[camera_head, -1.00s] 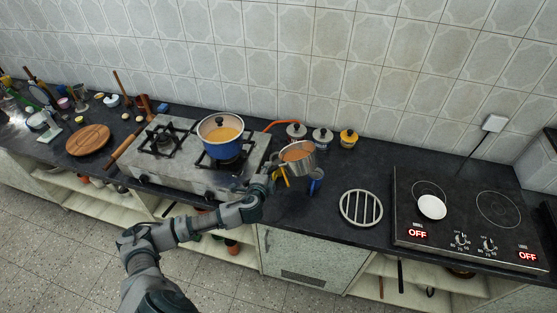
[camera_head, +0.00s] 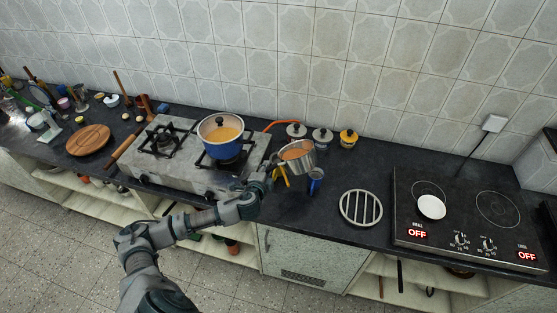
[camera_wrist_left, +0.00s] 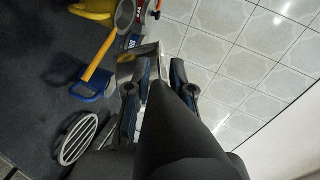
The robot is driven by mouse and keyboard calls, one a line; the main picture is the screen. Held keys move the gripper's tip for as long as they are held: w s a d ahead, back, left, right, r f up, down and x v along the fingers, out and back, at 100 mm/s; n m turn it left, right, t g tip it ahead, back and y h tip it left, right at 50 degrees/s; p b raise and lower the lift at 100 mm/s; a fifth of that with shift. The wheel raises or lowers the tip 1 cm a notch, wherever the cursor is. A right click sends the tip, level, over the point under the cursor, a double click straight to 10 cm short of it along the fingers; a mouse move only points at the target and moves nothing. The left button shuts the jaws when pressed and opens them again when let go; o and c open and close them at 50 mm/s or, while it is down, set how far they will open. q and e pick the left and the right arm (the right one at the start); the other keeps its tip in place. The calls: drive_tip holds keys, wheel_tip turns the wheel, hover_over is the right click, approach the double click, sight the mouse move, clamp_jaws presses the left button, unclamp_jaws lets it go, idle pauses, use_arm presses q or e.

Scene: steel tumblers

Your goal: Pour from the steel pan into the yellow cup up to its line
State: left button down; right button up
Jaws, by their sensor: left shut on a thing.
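The steel pan (camera_head: 298,161) holds an orange-red content and hangs above the counter, right of the stove. My left gripper (camera_head: 264,181) is shut on its handle side. In the left wrist view the gripper (camera_wrist_left: 153,85) has a grey metal piece between its fingers. Something yellow (camera_head: 284,179) shows just below the pan, mostly hidden; I cannot tell if it is the yellow cup. A blue cup-like thing (camera_head: 316,184) stands right beside it, below the pan's right side. No fill line can be made out. My right gripper is out of view.
A blue pot (camera_head: 222,148) with orange content stands on the gas stove (camera_head: 183,180). A round slatted trivet (camera_head: 361,208) lies right of the pan. Several small lidded jars (camera_head: 322,137) stand behind. A white bowl (camera_head: 431,207) sits on the electric hob (camera_head: 470,185).

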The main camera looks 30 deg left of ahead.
use_arm(q)
drive_tip(key=shift+w+a+r, duration=0.15)
drive_tip(key=shift+a+r, duration=0.15)
drive_tip(key=shift+a, duration=0.05)
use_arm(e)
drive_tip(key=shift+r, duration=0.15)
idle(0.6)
use_arm(q)
drive_tip(key=shift+w+a+f+n+g+h, duration=0.1)
drive_tip(key=shift+a+f+n+g+h, duration=0.1)
drive_tip(key=shift+a+n+h, duration=0.25)
drive_tip(key=shift+w+a+f+n+g+h, duration=0.1)
drive_tip(key=shift+a+f+n+g+h, duration=0.1)
drive_tip(key=shift+a+n, duration=0.3)
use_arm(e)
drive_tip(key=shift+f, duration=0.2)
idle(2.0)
use_arm(q)
drive_tip(key=shift+w+a+f+n+h, duration=0.1)
drive_tip(key=shift+a+f+n+h, duration=0.3)
drive_tip(key=shift+a+n+h, duration=0.1)
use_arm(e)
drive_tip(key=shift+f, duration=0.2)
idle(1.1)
